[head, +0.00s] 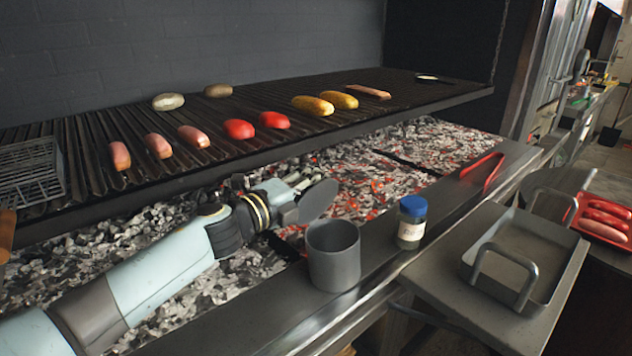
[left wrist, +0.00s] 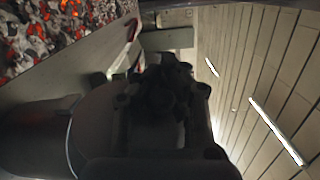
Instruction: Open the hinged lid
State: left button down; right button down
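A grey cylindrical canister (head: 333,258) stands on the metal ledge in front of the coals. Its round grey lid (head: 318,201) is raised and steeply tilted above the canister's back left rim; the hinge itself is not clear. My left gripper (head: 289,206) is just left of the lid, very close to or touching it; I cannot tell whether it grips it. In the left wrist view my dark gripper (left wrist: 165,95) fills the middle, and its fingertips are too dark to read. My right gripper is not in view.
A blue-capped jar (head: 411,222) stands right of the canister on the ledge (head: 300,318). Red tongs (head: 483,170) lie farther along. A handled metal tray (head: 528,255) is at right. The grill grate (head: 95,138), with sausages and vegetables, overhangs glowing coals (head: 385,180).

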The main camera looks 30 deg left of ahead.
pick_arm(q)
jog(key=shift+s+f, duration=0.1)
jog(key=shift+f, duration=0.2)
jog(key=c, duration=1.1)
grip_release()
jog(key=shift+r, duration=0.2)
jog(key=shift+c, duration=0.2)
notch_tip(320, 180, up, 10)
